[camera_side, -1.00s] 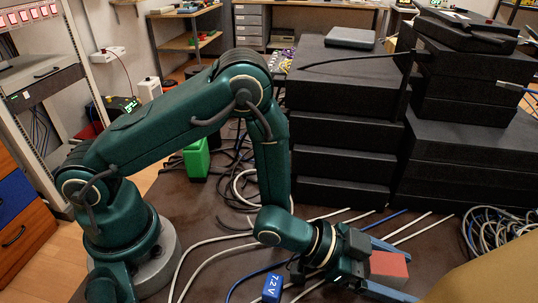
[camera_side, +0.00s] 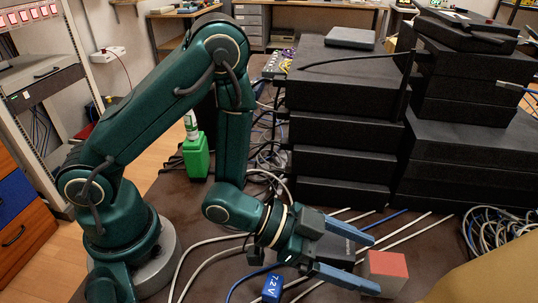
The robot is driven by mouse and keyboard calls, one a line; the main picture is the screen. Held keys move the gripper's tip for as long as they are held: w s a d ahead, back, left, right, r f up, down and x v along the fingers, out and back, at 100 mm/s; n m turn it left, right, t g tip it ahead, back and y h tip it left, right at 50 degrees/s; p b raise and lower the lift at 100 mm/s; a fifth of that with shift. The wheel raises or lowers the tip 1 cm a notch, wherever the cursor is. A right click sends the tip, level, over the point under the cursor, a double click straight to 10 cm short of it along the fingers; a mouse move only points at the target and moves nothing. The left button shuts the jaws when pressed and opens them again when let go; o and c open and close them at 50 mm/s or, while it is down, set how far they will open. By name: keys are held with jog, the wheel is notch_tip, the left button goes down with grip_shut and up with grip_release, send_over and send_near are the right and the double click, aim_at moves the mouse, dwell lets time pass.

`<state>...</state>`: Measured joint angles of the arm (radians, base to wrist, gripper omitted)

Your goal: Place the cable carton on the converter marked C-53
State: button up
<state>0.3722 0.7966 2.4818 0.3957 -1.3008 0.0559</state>
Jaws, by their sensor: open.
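A small box with a red top and pale brown sides (camera_side: 384,275), which looks like the cable carton, sits on the dark table at the lower right. My gripper (camera_side: 376,264) is open, pointing right. Its blue-grey fingers are spread, with the tips just left of the box, and the box is not gripped. A dark grey box (camera_side: 337,248) shows between the fingers, partly covered by the gripper. It may be a converter, but I cannot read its marking. I cannot make out C-53 anywhere.
A blue block marked 7.2 V (camera_side: 272,288) stands below my gripper. White and blue cables cross the table. Tall stacks of black equipment (camera_side: 345,130) stand behind. A tan shape (camera_side: 480,275) fills the lower right corner.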

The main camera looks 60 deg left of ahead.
aim_at(380, 262)
jog(key=shift+r, duration=0.1)
dwell(0.4)
jog(key=shift+r+g+y, duration=1)
jog(key=shift+r, duration=2.45)
jog(key=shift+f, duration=2.45)
jog(key=shift+x, duration=2.7)
